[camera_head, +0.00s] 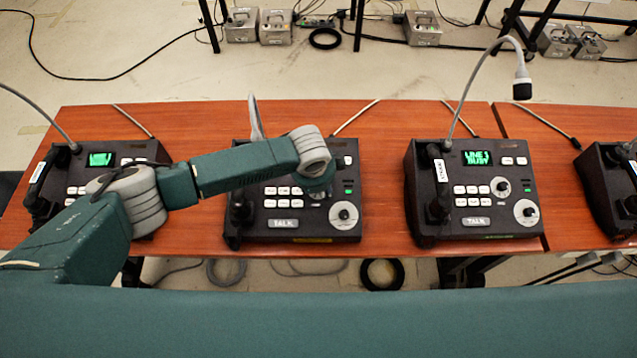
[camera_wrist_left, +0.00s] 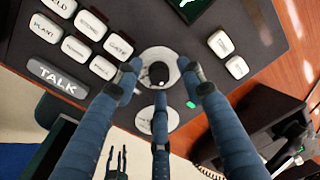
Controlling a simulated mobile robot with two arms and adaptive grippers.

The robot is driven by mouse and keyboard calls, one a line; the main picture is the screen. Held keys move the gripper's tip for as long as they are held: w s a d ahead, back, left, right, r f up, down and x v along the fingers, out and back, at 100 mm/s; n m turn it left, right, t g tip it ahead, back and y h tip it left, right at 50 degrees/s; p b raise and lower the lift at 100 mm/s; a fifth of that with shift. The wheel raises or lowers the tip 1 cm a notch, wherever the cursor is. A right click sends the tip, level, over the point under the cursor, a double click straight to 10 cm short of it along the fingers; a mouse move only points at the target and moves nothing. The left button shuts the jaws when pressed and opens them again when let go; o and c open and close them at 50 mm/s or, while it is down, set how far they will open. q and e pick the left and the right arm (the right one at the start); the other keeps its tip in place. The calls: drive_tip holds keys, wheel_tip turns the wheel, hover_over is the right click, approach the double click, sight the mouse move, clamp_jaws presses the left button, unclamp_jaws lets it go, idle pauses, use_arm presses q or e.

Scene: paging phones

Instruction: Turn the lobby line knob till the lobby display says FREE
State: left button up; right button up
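The phone under my left arm (camera_head: 290,222) is a black desk unit with white buttons, a TALK key and two round knobs. My arm hides its display in the head view; only a display edge (camera_wrist_left: 190,8) shows in the wrist view. My left gripper (camera_wrist_left: 159,72) has its fingers spread around the upper knob (camera_wrist_left: 157,56), apart from its small black centre. The lower knob (camera_head: 343,215) is uncovered. The right phone (camera_head: 470,200) has a green display (camera_head: 477,158) that seems to read LINE 1 BUSY. I cannot read which phone is lobby.
The left phone (camera_head: 75,190) has a lit display (camera_head: 101,160), partly unreadable. Another phone (camera_head: 610,190) stands at the right edge. All rest on a reddish wooden table (camera_head: 385,130). A gooseneck microphone (camera_head: 522,88) rises from the right phone. Metal boxes (camera_head: 276,27) stand on the floor behind.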

use_arm(q)
clamp_jaws()
